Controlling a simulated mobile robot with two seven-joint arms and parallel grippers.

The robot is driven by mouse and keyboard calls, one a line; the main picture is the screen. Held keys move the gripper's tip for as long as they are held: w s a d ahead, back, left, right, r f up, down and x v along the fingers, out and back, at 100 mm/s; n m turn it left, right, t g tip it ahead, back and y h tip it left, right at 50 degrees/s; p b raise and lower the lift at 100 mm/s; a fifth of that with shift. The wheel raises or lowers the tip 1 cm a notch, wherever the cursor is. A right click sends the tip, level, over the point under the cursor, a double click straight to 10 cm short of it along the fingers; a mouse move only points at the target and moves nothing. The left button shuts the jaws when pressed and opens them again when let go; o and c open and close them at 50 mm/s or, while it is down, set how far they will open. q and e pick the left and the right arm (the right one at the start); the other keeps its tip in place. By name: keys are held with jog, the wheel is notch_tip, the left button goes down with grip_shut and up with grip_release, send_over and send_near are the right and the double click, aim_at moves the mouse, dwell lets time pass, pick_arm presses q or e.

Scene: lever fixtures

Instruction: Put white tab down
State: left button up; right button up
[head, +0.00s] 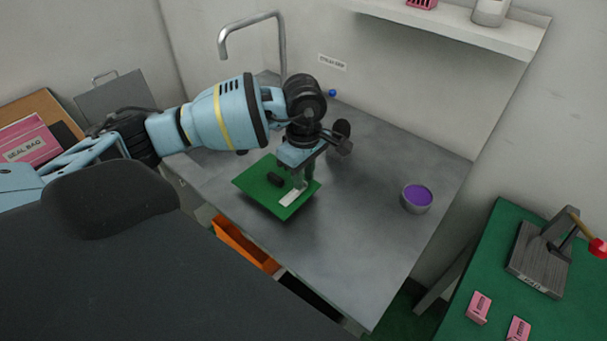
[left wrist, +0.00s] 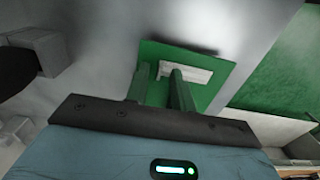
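The white tab (head: 291,198) is a pale flat strip at the front right part of the green board (head: 253,182). It also shows in the left wrist view (left wrist: 200,75), partly behind one finger. My left gripper (head: 301,180) points down over the board, right at the tab's far end. In the left wrist view its two green fingers (left wrist: 160,88) stand apart with a gap between them. One fingertip overlaps the tab in the picture; I cannot tell whether it touches. The tab looks flat along the board. My right gripper is not in view.
A small black block (head: 275,179) lies on the board. A bowl with purple contents (head: 416,198) stands at the counter's right. A faucet (head: 250,22) rises behind my left arm. A lever fixture (head: 543,258) and pink blocks sit on a green table. The counter's front right is clear.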

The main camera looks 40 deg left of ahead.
pick_arm(q)
notch_tip(320, 180, up, 12)
dwell(0.4)
dwell(0.5)
